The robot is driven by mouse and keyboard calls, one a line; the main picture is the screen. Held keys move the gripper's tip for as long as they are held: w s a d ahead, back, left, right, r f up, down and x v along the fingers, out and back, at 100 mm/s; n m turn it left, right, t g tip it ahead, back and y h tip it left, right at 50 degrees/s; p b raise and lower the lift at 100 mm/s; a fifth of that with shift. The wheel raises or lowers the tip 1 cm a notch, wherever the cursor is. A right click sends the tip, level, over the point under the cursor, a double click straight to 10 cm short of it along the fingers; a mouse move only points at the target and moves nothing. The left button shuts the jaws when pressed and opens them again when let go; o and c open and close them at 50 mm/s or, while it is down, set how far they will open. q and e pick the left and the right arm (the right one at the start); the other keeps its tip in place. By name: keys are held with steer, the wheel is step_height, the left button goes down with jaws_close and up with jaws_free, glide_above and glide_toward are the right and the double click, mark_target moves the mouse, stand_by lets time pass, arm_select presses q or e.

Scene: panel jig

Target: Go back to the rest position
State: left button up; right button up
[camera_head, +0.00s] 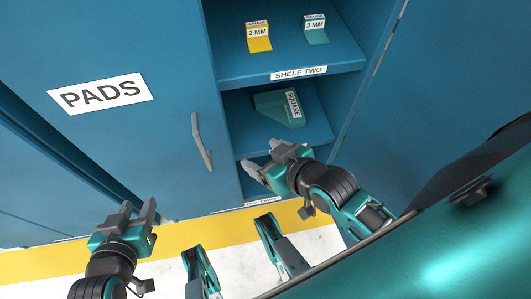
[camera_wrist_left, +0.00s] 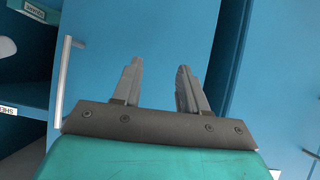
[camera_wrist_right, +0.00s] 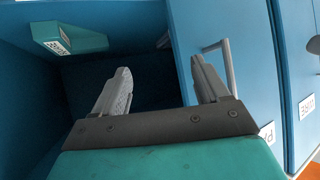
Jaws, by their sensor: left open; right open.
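My left gripper (camera_head: 138,213) is open and empty in front of the lower part of the blue cabinet, at the lower left of the head view. Its spread fingers also show in the left wrist view (camera_wrist_left: 157,88), with only blue door behind them. My right gripper (camera_head: 263,160) is open and empty at the opening of the shelf compartment, below the teal block marked SQUARE (camera_head: 279,107). In the right wrist view its fingers (camera_wrist_right: 160,85) stand apart with nothing between them. The SQUARE block (camera_wrist_right: 70,38) lies on a shelf and is apart from the fingers.
A blue door labelled PADS (camera_head: 100,94) has a grey bar handle (camera_head: 201,142) beside the open compartment. A yellow floor strip (camera_head: 192,235) runs along the cabinet's foot.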

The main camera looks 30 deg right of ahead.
arm_select(q)
steer(key=s+a+r+y+p, duration=0.1)
steer(key=s+a+r+p, duration=0.1)
steer(key=r+p, duration=1)
steer(key=a+p, duration=0.1)
steer(key=p, duration=0.5)
steer(key=shift+a+r+p, duration=0.3)
steer(key=shift+a+r, duration=0.05)
steer(key=shift+a, duration=0.05)
arm_select(e)
steer(key=s+d+r+h, duration=0.1)
steer(key=s+d+r, duration=0.1)
steer(key=r, duration=1)
steer(key=shift+d+r, duration=0.35)
steer(key=shift+d, duration=0.5)
steer(key=shift+w, duration=0.1)
